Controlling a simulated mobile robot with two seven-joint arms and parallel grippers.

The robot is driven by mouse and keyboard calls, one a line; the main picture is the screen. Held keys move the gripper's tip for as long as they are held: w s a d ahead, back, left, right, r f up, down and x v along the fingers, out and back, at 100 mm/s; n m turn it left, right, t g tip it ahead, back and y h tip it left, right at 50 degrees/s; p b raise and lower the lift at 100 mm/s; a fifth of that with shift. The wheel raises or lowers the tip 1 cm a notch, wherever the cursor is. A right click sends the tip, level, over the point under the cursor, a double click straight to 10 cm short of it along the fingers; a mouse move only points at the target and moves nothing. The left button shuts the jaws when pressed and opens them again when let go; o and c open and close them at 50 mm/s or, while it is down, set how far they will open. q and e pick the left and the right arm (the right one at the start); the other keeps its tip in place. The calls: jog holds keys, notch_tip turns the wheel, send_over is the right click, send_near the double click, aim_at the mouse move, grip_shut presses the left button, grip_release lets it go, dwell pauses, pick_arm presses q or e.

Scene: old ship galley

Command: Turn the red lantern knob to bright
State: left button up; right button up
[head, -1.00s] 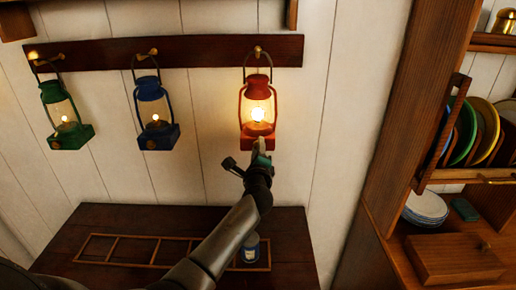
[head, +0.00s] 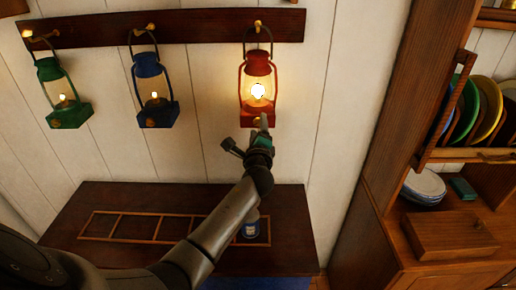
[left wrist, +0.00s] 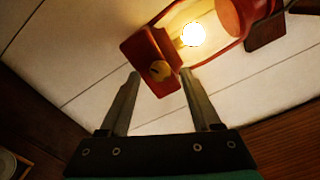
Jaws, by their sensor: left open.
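The red lantern (head: 258,68) hangs on the right of the wall rack, glowing bright yellow. Its brass knob (left wrist: 158,71) is on the front of the red base in the left wrist view, and a small part of the knob (head: 257,122) shows in the head view. My left gripper (head: 262,125) is just below and in front of the lantern base. In the wrist view the left gripper (left wrist: 160,74) is open, its fingertips on either side of the knob. I cannot tell whether they touch it. My right gripper is not in view.
A blue lantern (head: 154,88) and a green lantern (head: 62,92) hang to the left, both dimmer. Below is a dark bench top (head: 95,205) with a divided wooden frame (head: 118,213) and a small tin (head: 251,228). A cupboard with a plate rack (head: 470,154) stands at right.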

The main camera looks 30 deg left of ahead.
pick_arm(q)
jog(key=b+v, duration=0.1)
jog(key=v, duration=1.2)
jog(key=shift+s, duration=0.35)
jog(key=shift+d, duration=0.1)
